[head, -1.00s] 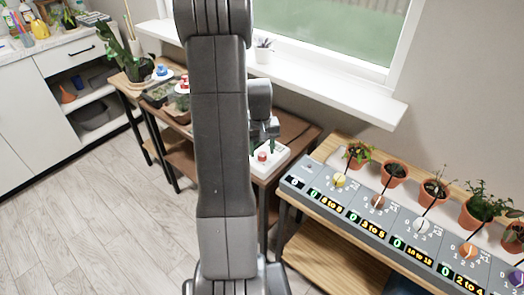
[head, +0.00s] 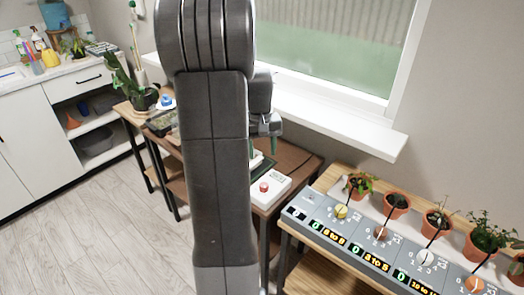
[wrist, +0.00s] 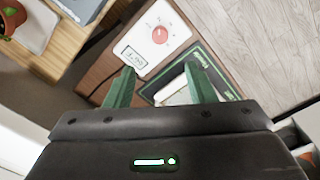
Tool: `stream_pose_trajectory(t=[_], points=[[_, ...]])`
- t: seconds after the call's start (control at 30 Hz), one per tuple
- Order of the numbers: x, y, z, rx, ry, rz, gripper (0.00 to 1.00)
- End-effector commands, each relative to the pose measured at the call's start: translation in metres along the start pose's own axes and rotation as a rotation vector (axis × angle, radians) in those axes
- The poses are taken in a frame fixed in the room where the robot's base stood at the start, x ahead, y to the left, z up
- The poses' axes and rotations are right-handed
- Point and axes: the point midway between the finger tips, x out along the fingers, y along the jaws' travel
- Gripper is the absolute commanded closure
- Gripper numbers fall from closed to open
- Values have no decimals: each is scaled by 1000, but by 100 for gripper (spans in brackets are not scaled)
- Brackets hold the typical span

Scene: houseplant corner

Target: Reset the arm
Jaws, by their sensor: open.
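My arm (head: 215,130) rises through the middle of the head view and hides part of the brown table behind it. My gripper (head: 262,147) is beyond it, above the brown table and clear of a white box with a red knob. In the wrist view my gripper's two green fingers (wrist: 161,86) are spread wide with nothing held between them. The white box (wrist: 172,18) lies beyond the fingertips, with its red dial and a small display showing.
A dark green-edged tray (wrist: 225,88) with a pale item is on the brown table (head: 300,160). A grey control panel (head: 385,262) with knobs stands at right before several potted plants. The window sill (head: 340,125) runs behind. The floor (head: 90,220) at left is clear.

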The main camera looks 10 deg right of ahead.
Motion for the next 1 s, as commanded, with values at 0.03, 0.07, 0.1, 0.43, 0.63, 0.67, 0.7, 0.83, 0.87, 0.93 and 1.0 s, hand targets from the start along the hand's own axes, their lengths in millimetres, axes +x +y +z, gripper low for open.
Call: stream_pose_trajectory(t=[0.03,0.07,0.1,0.43,0.63,0.67,0.7,0.83,0.87,0.93,1.0], points=[[0,0,0,0,0,0,50],[1,0,0,0,0,0,50],[2,0,0,0,-1,0,50],[49,0,1,0,-5,-1,50],[89,0,1,0,-5,-1,50],[94,0,1,0,-6,-1,50],[102,0,1,0,-5,-1,50],[121,0,1,0,-4,0,50],[125,0,1,0,-3,0,50],[132,0,1,0,-3,0,50],[137,0,0,0,-2,0,50]])
